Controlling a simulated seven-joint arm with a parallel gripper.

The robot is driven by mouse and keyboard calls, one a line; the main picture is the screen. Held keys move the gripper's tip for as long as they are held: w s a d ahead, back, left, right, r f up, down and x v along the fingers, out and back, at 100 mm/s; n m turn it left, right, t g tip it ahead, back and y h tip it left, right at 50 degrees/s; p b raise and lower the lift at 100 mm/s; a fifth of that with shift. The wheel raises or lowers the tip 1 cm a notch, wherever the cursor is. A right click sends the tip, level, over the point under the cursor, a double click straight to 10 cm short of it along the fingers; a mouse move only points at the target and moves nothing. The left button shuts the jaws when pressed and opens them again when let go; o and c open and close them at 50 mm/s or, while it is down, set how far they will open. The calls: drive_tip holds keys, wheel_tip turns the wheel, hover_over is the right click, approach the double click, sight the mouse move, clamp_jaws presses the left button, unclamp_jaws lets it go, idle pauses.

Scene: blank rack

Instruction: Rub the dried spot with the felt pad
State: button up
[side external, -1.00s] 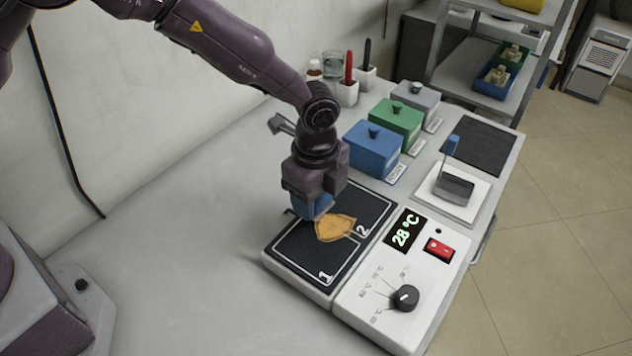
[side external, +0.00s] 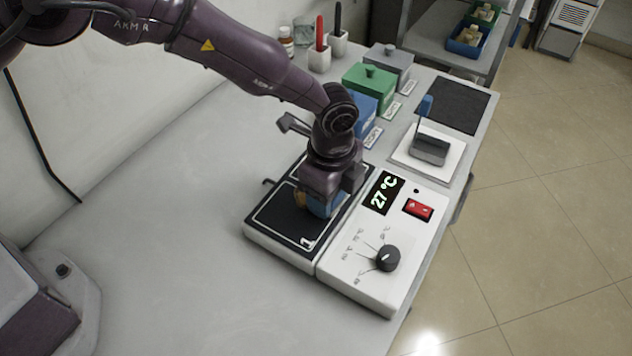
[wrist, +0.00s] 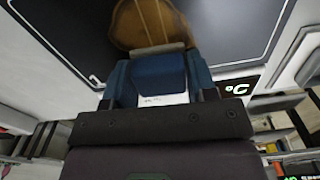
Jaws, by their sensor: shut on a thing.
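The dried spot is a brown-orange stain on the black plate (side external: 283,222). In the side view only a sliver of the spot (side external: 299,200) shows at the left of my gripper (side external: 326,207); the rest is hidden. In the wrist view the spot (wrist: 145,22) lies just beyond the fingertips. My gripper (wrist: 158,80) is shut on a blue block with a pale strip along its far edge, apparently the felt pad (wrist: 158,72). The strip overlaps the near side of the spot in the wrist view; whether it touches the plate I cannot tell.
A white control box with a knob (side external: 388,259), red switch (side external: 418,209) and display reading 27 °C (side external: 384,193) adjoins the plate. Behind stand lidded boxes, including a green one (side external: 369,88), and a grey block on a white tray (side external: 452,166). The table's left side is clear.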

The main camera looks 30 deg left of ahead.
sight(295, 185)
drive_tip(key=shift+a, duration=3.4)
drive_tip(key=shift+w+a, duration=0.1)
drive_tip(key=shift+w, duration=0.5)
drive_tip(key=shift+s+d+f, duration=0.1)
drive_tip(key=shift+d, duration=3.45)
drive_tip(key=shift+a, duration=3.35)
drive_tip(key=shift+a+r, duration=0.2)
drive_tip(key=shift+a, duration=0.05)
wheel_tip(295, 185, up, 8)
drive_tip(key=shift+d, duration=0.2)
